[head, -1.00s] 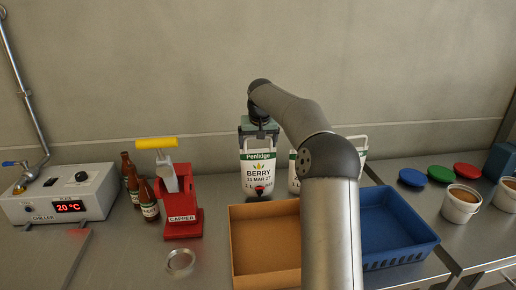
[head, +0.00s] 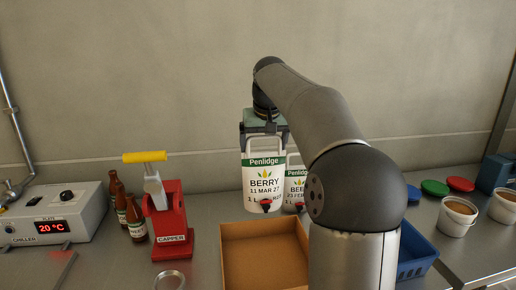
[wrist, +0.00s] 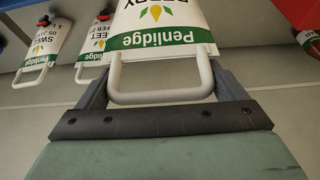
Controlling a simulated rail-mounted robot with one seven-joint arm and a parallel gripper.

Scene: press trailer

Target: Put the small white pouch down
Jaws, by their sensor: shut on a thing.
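The small white pouch (head: 264,184) has a green Penlidge band, the words BERRY and 11 MAR 27, a white loop handle and a red tap at its bottom. My gripper (head: 264,130) is shut on it near the handle, and the pouch hangs upright. In the wrist view the pouch (wrist: 160,22) is upside down, its handle between the fingers of my gripper (wrist: 160,80). Its lower part is cut off there. In the head view it hangs just behind the cardboard box's far edge; its exact height over the bench is unclear.
A similar pouch (head: 296,186) stands behind, partly hidden by my arm. An open cardboard box (head: 235,258) lies in front, with a blue crate (head: 415,262) to its right. A red capper (head: 172,222), brown bottles and a chiller (head: 55,212) stand left. Tubs and lids are right.

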